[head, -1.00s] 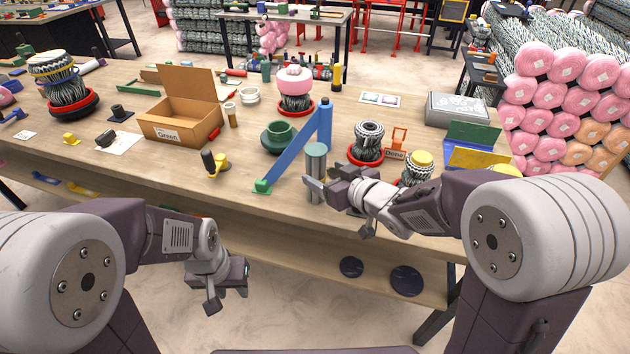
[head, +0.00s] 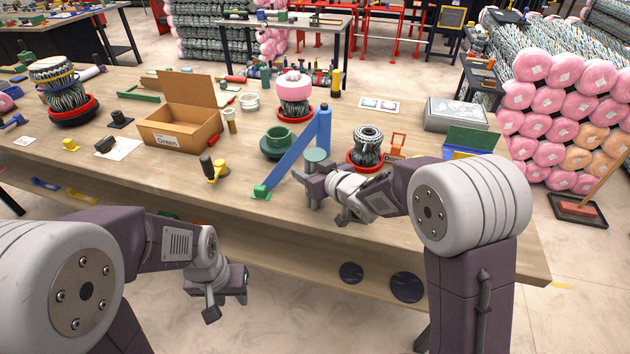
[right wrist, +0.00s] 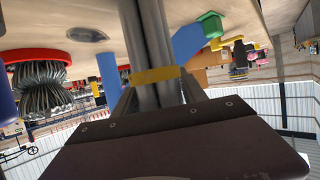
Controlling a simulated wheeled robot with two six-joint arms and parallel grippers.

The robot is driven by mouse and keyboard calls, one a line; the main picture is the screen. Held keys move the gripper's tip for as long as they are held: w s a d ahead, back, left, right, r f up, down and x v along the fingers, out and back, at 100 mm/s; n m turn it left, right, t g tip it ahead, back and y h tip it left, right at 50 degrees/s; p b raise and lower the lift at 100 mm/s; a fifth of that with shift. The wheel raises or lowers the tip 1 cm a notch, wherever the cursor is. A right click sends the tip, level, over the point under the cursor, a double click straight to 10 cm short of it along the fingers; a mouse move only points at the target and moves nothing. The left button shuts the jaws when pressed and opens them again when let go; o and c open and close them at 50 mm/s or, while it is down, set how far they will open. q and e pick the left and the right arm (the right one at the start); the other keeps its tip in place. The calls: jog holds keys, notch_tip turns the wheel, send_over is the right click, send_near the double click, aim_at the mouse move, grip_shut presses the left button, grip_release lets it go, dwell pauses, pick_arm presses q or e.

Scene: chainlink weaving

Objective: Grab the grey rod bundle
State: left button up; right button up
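The grey rod bundle (head: 316,154) stands upright near the table's front edge, with a round grey-green top; my right gripper hides its lower part in the head view. In the right wrist view the grey rods (right wrist: 152,35) run between my right gripper's fingers, with a yellow band across them. My right gripper (head: 316,184) is at the bundle, its fingers on either side; whether they press on it I cannot tell. My left gripper (head: 228,300) is open and empty, in front of the table and below its top.
A blue slanted bar (head: 293,158) with a green foot stands close left of the bundle. A grey coil on a red base (head: 368,143) is behind right. A green pot (head: 277,142), yellow clamp (head: 217,172) and cardboard box (head: 180,128) lie left. The front-left tabletop is mostly clear.

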aim_at(309, 155)
grip_shut()
jog(key=shift+w+r, duration=0.1)
jog(key=shift+r, duration=0.05)
notch_tip(309, 155, up, 5)
jog(key=shift+f+p, duration=0.2)
jog(key=shift+p, duration=0.7)
jog(key=w+d+r+p, duration=0.6)
jog(key=w+d, duration=0.2)
jog(key=shift+d+r+p, duration=0.15)
jog(key=shift+d+p, duration=0.15)
jog(key=shift+p, duration=0.05)
